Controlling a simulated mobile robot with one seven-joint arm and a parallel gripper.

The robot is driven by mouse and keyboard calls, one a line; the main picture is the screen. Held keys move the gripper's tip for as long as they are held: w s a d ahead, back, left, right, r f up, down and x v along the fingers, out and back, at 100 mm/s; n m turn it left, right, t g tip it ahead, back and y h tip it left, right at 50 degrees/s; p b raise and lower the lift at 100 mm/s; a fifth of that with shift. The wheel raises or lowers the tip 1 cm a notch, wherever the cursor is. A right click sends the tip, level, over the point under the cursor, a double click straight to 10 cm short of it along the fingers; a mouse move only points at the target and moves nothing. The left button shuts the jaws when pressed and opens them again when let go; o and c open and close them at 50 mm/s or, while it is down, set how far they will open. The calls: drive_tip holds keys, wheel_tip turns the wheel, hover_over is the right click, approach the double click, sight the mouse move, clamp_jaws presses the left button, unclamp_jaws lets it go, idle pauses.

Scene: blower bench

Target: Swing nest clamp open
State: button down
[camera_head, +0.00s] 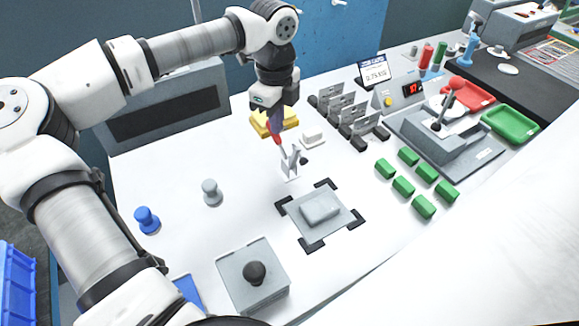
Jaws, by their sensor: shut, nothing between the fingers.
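The nest clamp (290,163) is a small light-grey piece on a white base near the middle of the bench. A red part (277,139), apparently its handle, rises from it toward my gripper. My gripper (277,127) points down just above this red part. It is shut with nothing held, and its fingertips are small and partly lost against the red part. I cannot tell whether they touch it. In front of the clamp, a grey block (321,209) lies on a grey plate (335,232) with black corner brackets.
A yellow stack (262,125) stands behind my gripper, with a small white block (313,138) to its right. Grey (211,193) and blue (146,220) knobs stand left. A grey box with a black knob (254,272) is in front. Several green blocks (403,186) lie right.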

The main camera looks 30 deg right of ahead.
wheel_tip(320, 180, up, 9)
drive_tip(key=p, duration=0.4)
drive_tip(key=shift+r+p, duration=0.2)
drive_tip(key=shift+p, duration=0.1)
idle(0.6)
